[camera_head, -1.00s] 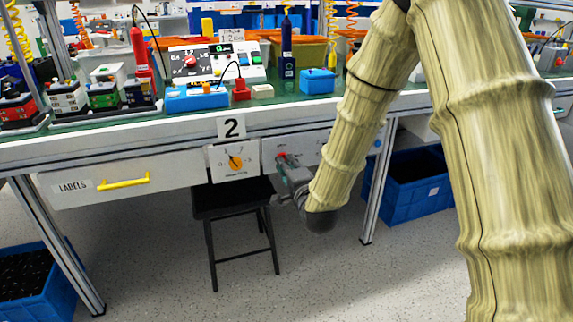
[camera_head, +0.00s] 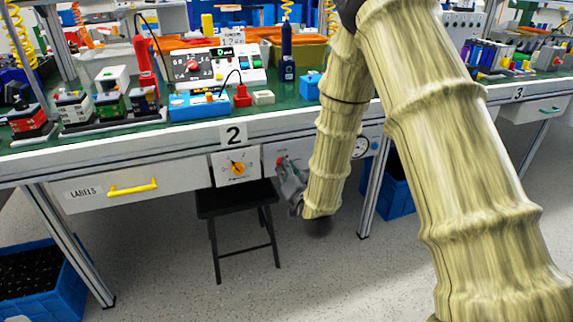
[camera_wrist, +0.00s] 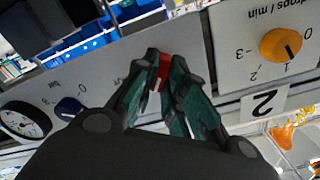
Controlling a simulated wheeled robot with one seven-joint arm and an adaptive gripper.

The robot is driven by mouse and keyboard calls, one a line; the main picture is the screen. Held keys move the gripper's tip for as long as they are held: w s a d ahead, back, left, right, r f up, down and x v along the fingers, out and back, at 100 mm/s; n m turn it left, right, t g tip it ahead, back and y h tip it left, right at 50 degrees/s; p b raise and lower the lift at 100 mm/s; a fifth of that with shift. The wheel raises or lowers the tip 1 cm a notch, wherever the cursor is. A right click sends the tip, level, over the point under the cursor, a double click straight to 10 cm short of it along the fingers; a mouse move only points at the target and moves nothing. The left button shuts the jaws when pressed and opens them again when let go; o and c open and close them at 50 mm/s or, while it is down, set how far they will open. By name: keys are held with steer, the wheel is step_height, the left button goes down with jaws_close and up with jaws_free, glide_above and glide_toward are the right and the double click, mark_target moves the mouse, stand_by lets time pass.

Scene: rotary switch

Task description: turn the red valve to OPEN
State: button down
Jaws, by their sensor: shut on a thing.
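The red valve (camera_wrist: 162,71) shows in the wrist view as a small red handle with a pale mark, between the fingertips. My gripper (camera_wrist: 163,82) is shut on it, with dark green fingers on both sides. In the head view a bit of red (camera_head: 281,161) shows on the panel under the bench edge, at the tip of my gripper (camera_head: 286,172). My fingers hide most of the valve there. The OPEN marking cannot be read in either view.
An orange knob (camera_wrist: 282,46) on a drops/min plate is beside the valve. A blue knob (camera_wrist: 68,108) and a round gauge (camera_wrist: 25,120) are on its other side. A black stool (camera_head: 238,200) stands under the bench. A yellow handle (camera_head: 133,187) marks the LABELS drawer.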

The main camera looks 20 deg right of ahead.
steer(key=shift+n+p, duration=1.65)
steer(key=shift+n, duration=1.95)
steer(key=shift+f, duration=0.1)
steer(key=c, duration=1.5)
jaws_free()
steer(key=s, duration=1.2)
steer(key=shift+d, duration=0.2)
